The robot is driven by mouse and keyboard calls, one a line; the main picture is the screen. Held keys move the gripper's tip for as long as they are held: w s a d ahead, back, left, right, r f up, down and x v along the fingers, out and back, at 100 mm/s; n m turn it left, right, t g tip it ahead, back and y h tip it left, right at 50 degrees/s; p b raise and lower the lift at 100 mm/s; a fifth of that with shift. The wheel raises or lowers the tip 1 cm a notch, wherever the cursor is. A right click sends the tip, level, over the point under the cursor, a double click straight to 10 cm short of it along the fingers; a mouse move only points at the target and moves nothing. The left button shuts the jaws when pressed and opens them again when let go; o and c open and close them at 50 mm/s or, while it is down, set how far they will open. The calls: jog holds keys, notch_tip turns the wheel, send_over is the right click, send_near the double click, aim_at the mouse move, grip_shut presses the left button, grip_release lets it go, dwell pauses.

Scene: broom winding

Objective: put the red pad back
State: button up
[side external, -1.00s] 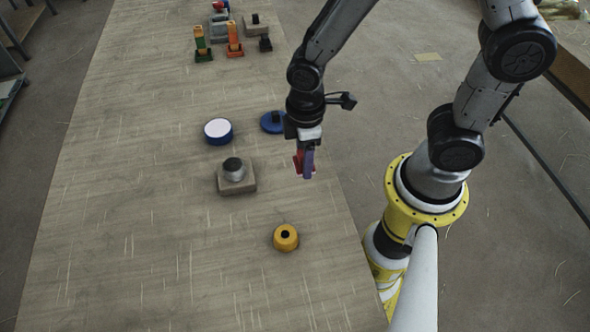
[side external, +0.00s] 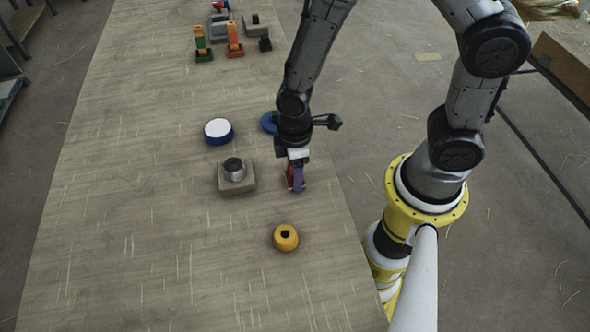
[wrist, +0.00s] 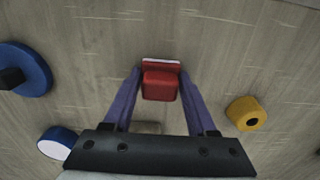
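The red pad (wrist: 160,86) sits between the two purple fingertips of my gripper (wrist: 160,78) in the wrist view, with a thin pale edge along its far side. My gripper is shut on it. In the side view my gripper (side external: 297,180) points down near the table's right edge, and the red pad (side external: 289,178) shows partly behind a finger. The pad is low over the table; I cannot tell whether it touches the surface.
A grey block with a dark-topped metal knob (side external: 235,175) stands left of my gripper. A yellow round piece (side external: 286,238) lies nearer the camera. A white-topped blue disc (side external: 218,131) and a partly hidden blue disc (side external: 268,122) lie behind. Green (side external: 202,44) and orange (side external: 235,40) pieces stand far back.

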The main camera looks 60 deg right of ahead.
jog(key=o, duration=0.4)
jog(key=shift+o, duration=0.2)
notch_tip(320, 180, up, 11)
jog(key=shift+w+r, duration=0.1)
jog(key=shift+r, duration=0.05)
jog(key=s+d+r+m+t, duration=0.2)
jog(key=s+d+r+m, duration=0.2)
jog(key=r, duration=0.3)
jog(key=s+d+r+m+t, duration=0.3)
jog(key=s+d+r+m, duration=0.2)
jog(key=s+r, duration=0.1)
jog(key=shift+r+t, duration=0.3)
jog(key=shift+r, duration=0.55)
jog(key=shift+d, duration=0.1)
